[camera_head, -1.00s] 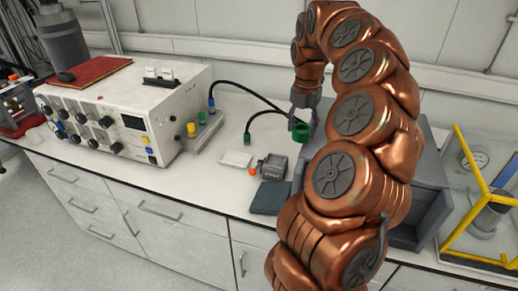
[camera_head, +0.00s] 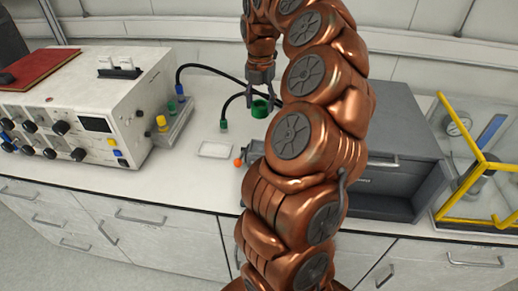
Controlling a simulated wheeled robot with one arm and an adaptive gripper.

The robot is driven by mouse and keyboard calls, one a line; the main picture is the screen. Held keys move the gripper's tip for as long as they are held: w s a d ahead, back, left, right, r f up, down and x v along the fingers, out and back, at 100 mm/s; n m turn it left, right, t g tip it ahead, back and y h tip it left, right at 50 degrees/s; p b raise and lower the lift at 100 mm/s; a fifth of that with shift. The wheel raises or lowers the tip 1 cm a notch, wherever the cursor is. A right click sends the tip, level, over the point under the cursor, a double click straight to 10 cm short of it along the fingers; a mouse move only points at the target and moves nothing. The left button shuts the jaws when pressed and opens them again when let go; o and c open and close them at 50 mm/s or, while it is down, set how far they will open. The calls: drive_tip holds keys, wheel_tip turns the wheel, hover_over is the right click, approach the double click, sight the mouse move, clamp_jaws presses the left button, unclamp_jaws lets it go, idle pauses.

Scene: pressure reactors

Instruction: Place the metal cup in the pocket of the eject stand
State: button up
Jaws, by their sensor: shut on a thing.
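My gripper (camera_head: 260,88) points down above the bench, left of my arm's copper links. It is shut on a small green, ring-shaped piece (camera_head: 261,107) that shows at its fingertips. Whether this piece is the metal cup, or part of it, I cannot tell at this size. No separate metal cup and no clear eject stand pocket can be made out. My arm hides part of the bench and the grey housing behind it.
A white instrument box (camera_head: 95,110) with knobs stands at left. Black cables run behind my gripper; one ends in a green plug (camera_head: 223,124). A flat white tray (camera_head: 215,150) and an orange knob (camera_head: 238,162) lie near. A grey housing (camera_head: 415,150) and yellow frame (camera_head: 447,205) stand right.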

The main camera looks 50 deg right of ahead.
sight(260, 113)
wheel_tip(260, 113, down, 4)
drive_tip(key=shift+b, duration=0.35)
drive_tip(key=shift+s+f+p, duration=0.1)
drive_tip(key=shift+f+p, duration=1.35)
drive_tip(key=shift+f, duration=3.6)
drive_tip(key=o, duration=1.3)
drive_tip(key=shift+f, duration=0.1)
wheel_tip(260, 113, up, 12)
drive_tip(key=b, duration=0.3)
drive_tip(key=shift+a+r+b, duration=0.1)
drive_tip(key=shift+r+b, duration=0.1)
drive_tip(key=shift+b, duration=0.1)
